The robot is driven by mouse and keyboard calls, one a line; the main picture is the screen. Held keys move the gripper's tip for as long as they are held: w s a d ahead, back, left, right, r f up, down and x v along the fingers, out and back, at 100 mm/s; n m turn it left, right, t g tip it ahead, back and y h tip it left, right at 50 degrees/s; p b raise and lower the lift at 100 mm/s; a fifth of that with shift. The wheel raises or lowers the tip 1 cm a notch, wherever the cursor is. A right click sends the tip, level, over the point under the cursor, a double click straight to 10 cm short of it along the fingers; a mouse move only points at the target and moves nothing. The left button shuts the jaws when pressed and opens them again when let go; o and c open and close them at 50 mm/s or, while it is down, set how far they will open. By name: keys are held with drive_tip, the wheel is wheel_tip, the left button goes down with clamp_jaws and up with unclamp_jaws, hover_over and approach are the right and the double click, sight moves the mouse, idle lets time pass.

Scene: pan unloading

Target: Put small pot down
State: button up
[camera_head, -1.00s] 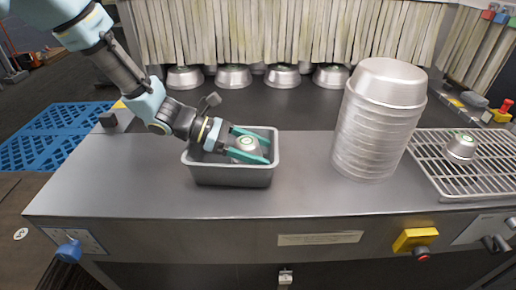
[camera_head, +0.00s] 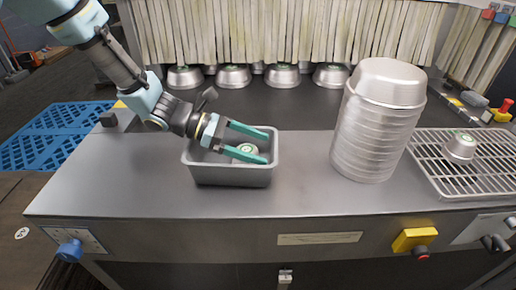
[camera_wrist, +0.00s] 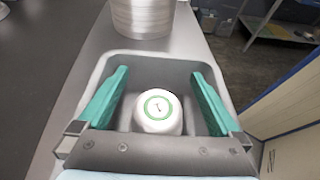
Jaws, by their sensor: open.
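The small pot (camera_head: 246,152) is a small metal pot, bottom up, with a green ring on top. It sits inside a grey rectangular tub (camera_head: 234,177) on the steel counter. In the wrist view the small pot (camera_wrist: 158,112) stands on the floor of the tub (camera_wrist: 150,66). My gripper (camera_head: 267,147) is open, with its teal fingers on either side of the pot. The wrist view shows clear gaps between the pot and both fingers of my gripper (camera_wrist: 159,95).
A tall stack of metal pans (camera_head: 377,120) stands right of the tub. Another small pot (camera_head: 460,147) rests on a wire rack (camera_head: 470,178) at the far right. Several pots (camera_head: 234,77) line up under the strip curtain. The counter's left part (camera_head: 110,175) is clear.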

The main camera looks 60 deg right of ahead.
drive_tip(key=b+v, duration=0.3)
drive_tip(key=v, duration=0.8)
drive_tip(key=shift+w, duration=0.2)
drive_tip(key=shift+a+f, duration=0.1)
drive_tip(key=shift+a, duration=0.05)
